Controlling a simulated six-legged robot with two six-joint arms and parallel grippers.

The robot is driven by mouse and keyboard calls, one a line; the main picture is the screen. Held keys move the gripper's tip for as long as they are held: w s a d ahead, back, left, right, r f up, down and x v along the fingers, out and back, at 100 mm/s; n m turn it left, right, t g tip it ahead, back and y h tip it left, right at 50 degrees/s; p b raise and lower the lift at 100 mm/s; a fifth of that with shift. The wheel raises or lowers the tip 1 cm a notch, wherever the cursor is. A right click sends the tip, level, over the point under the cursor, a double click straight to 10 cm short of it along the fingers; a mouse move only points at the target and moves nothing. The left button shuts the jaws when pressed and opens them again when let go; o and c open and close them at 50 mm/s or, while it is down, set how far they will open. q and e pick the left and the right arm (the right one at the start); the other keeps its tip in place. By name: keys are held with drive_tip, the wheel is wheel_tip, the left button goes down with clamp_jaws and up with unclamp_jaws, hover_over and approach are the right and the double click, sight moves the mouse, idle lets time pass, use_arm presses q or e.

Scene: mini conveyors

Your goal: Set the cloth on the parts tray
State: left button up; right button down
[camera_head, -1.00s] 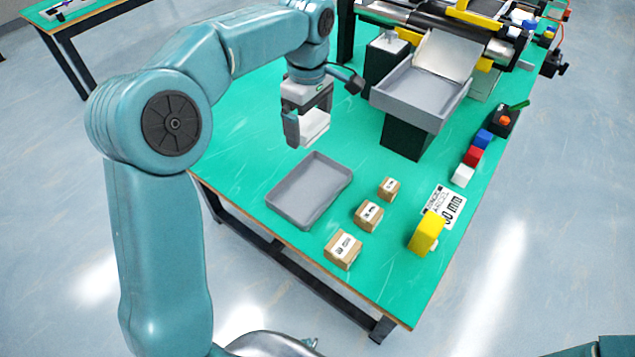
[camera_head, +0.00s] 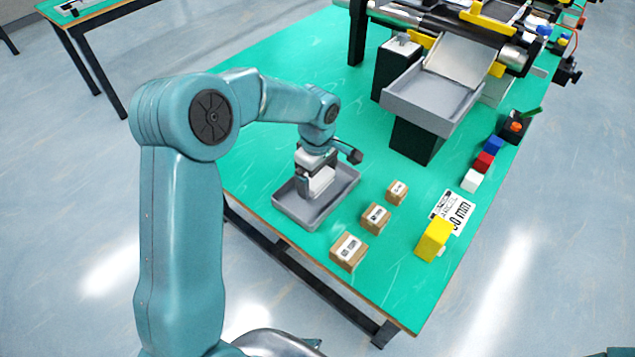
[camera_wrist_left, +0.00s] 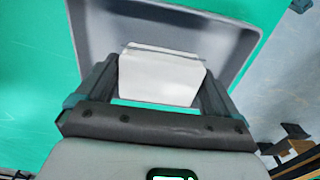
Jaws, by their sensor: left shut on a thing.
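The white cloth (camera_head: 320,180) is between the fingers of my left gripper (camera_head: 315,188), which is shut on it. The cloth also shows as a pale folded block in the left wrist view (camera_wrist_left: 160,76). The grey parts tray (camera_head: 318,218) lies on the green table, and the gripper and cloth are over it. In the wrist view the tray (camera_wrist_left: 225,35) spreads out beyond the cloth. I cannot tell whether the cloth touches the tray floor. My right gripper is not in view.
Several small cardboard boxes (camera_head: 349,251) stand right of the tray. A yellow block (camera_head: 433,239) lies by a printed label (camera_head: 461,212). A grey chute bin (camera_head: 430,107) on a dark stand is behind. Red (camera_head: 484,162), white and blue blocks line the right edge.

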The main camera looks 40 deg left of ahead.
sight(317, 184)
use_arm(q)
drive_tip(key=shift+s+f, duration=0.2)
drive_tip(key=shift+f, duration=0.95)
drive_tip(key=shift+w+f, duration=0.25)
drive_tip(key=shift+f, duration=0.05)
drive_tip(key=shift+s, duration=0.15)
drive_tip(key=shift+f, duration=0.1)
drive_tip(key=o, duration=0.6)
drive_tip(key=shift+c, duration=0.2)
drive_tip(key=shift+r, duration=0.3)
wheel_tip(317, 184, up, 12)
drive_tip(key=shift+f, duration=0.1)
